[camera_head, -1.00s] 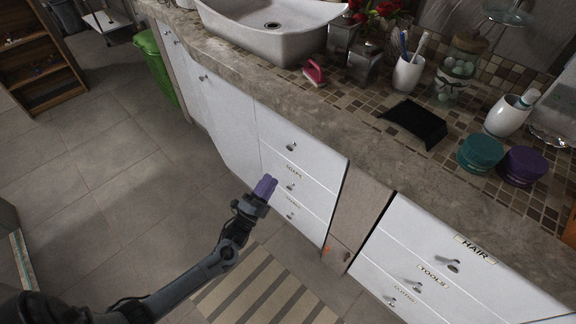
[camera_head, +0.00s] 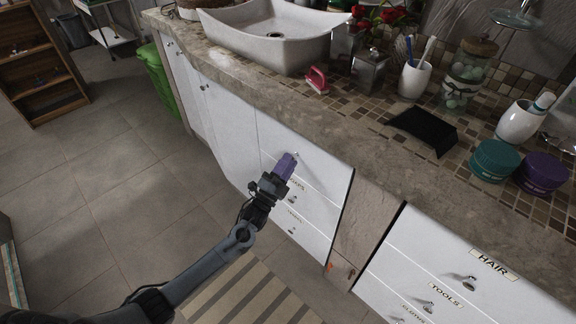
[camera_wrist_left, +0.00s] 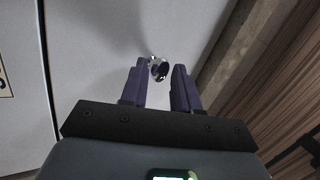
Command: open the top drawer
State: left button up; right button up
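The top drawer (camera_head: 325,172) is the white upper front of the middle drawer stack, and it is shut. Its small metal knob (camera_head: 296,154) shows just beyond my left gripper (camera_head: 289,163). In the left wrist view the knob (camera_wrist_left: 159,69) lies between and slightly ahead of the two purple fingertips of my gripper (camera_wrist_left: 160,78). The fingers are open and apart, with a gap around the knob. I cannot tell whether either finger touches the drawer face (camera_wrist_left: 100,30). My right gripper is not in view.
Lower drawers (camera_head: 297,223) sit under the top one. Another stack to the right has a top drawer labelled HAIR (camera_head: 452,262). The stone counter (camera_head: 300,116) overhangs the fronts and bears a sink (camera_head: 275,48). A striped rug (camera_head: 245,295) lies on the otherwise open floor.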

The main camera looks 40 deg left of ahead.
pick_arm(q)
jog(key=shift+w+r, duration=0.1)
jog(key=shift+w, duration=0.05)
grip_shut()
dwell(0.4)
